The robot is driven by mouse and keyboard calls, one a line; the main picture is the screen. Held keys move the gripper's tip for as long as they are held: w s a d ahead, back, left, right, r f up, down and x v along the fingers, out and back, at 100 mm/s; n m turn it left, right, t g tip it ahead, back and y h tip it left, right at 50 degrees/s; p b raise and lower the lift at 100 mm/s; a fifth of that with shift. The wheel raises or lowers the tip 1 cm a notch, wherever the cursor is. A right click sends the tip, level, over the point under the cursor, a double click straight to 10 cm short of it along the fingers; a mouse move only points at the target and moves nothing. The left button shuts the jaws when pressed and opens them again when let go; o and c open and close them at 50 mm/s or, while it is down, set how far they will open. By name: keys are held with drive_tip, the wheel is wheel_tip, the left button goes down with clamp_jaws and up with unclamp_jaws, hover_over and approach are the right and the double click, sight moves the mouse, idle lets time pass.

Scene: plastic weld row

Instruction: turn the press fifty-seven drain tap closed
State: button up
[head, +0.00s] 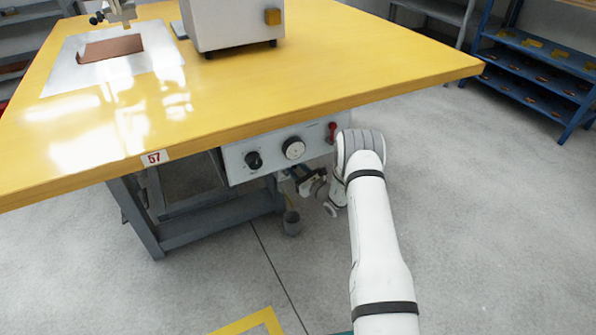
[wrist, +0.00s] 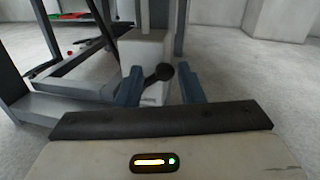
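The drain tap's handle shows in the wrist view as a dark lever with a round black end (wrist: 162,72). It lies between the two blue-grey fingers of my gripper (wrist: 159,82), with the round end nearer the right finger. The fingers stand apart, and I see no clear grip on the handle. In the head view my gripper (head: 303,178) is under the front of the yellow press table (head: 330,80), below the grey control panel (head: 240,160). The tap itself is mostly hidden there by my gripper and wrist. A red number plate 57 (head: 155,157) is on the table edge.
The panel carries a black knob (head: 254,160), a round gauge (head: 293,148) and a red lever (head: 332,132) close to my arm. A grey cup (head: 292,223) stands below the tap area. Grey table legs (head: 138,220) are to the left. Open floor lies right.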

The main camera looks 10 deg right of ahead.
drive_tip(key=c, duration=0.6)
drive_tip(key=a+n, duration=0.1)
drive_tip(key=n, duration=0.2)
drive_tip(key=a+n+h, duration=0.1)
drive_tip(key=n, duration=0.2)
drive_tip(key=s+r+n+g+h+b, duration=0.1)
drive_tip(key=n, duration=0.1)
drive_tip(key=shift+s+a+n, duration=0.1)
drive_tip(key=shift+a+n, duration=0.3)
idle(0.4)
drive_tip(key=o, duration=0.8)
drive_tip(key=shift+o, duration=1.1)
drive_tip(key=shift+a+r, duration=0.1)
drive_tip(key=shift+a, duration=0.05)
